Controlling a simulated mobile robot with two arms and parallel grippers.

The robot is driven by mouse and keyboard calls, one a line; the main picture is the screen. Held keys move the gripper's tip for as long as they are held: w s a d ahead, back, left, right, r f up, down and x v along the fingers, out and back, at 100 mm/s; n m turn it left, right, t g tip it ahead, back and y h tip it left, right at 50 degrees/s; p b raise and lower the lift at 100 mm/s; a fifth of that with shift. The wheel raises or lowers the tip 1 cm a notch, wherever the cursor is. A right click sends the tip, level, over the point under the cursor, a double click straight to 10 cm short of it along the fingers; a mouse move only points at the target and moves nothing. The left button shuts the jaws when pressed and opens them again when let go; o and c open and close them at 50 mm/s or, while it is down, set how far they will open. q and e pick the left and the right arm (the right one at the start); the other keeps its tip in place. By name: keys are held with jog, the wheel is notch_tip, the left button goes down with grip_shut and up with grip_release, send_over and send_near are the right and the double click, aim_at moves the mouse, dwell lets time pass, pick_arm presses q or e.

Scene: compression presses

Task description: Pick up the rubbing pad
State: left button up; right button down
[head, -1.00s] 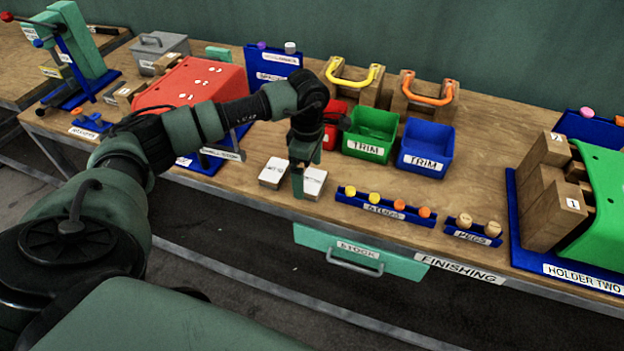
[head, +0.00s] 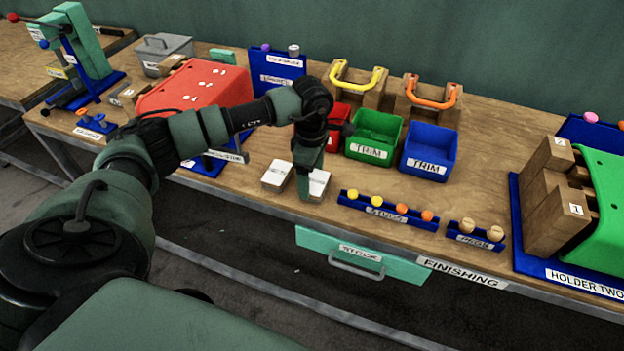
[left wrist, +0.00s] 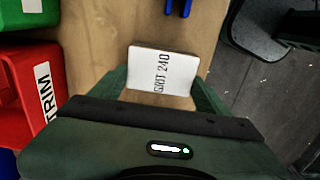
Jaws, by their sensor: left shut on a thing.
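Two white-topped pads lie side by side near the bench's front edge in the head view. The left one (head: 277,173) is free. The right one (head: 318,184) is at my left gripper (head: 305,190), partly hidden by a finger. In the left wrist view a pad marked GRIT 240 (left wrist: 163,72) sits between the fingers of my left gripper (left wrist: 162,92), which is shut on it. I cannot tell whether the pad is clear of the bench top. My right gripper is not in view.
Behind my left gripper stand a red bin (head: 336,122), a green TRIM bin (head: 373,136) and a blue TRIM bin (head: 429,151). A blue stud rack (head: 387,212) is close on the right. The green STOCK drawer (head: 362,258) hangs below the edge.

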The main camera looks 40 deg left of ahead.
aim_at(311, 180)
pick_arm(q)
notch_tip(311, 180, up, 19)
jog(key=b, duration=0.3)
jog(key=shift+r, duration=0.2)
